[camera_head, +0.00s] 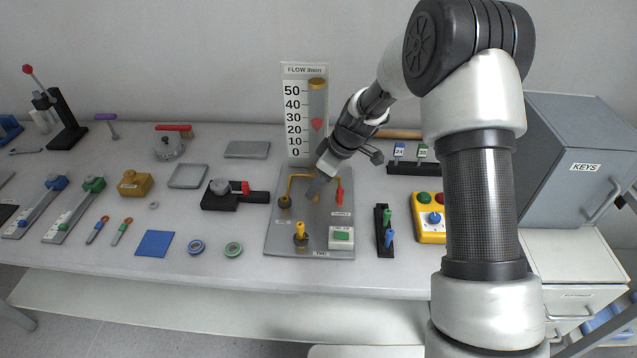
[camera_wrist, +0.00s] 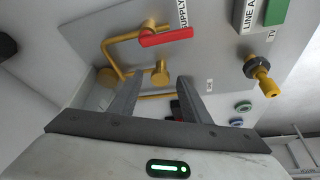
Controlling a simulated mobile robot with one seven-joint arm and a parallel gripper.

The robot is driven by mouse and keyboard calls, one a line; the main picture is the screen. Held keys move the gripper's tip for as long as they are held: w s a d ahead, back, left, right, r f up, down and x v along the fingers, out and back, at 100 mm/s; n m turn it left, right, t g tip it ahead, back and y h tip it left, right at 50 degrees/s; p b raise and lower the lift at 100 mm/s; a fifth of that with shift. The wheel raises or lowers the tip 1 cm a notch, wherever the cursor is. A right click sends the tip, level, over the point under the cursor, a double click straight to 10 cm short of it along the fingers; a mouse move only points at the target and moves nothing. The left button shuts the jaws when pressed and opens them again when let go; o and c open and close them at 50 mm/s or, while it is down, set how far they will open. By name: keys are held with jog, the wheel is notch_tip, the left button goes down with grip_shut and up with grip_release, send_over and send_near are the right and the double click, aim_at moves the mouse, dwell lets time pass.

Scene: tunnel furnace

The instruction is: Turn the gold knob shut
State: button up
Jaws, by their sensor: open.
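A gold knob (camera_wrist: 160,74) on the grey valve panel (camera_wrist: 215,45) shows in the wrist view just beyond the gap between my fingertips. My gripper (camera_wrist: 160,84) is open and points at it; I cannot tell whether either finger touches it.
A red supply lever (camera_head: 340,194) and gold pipe (camera_head: 290,180) lie close to my gripper. The flow gauge (camera_head: 305,110) rises behind, its red marker near 30.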

jog(key=c, duration=1)
jog(key=shift+c, duration=0.2)
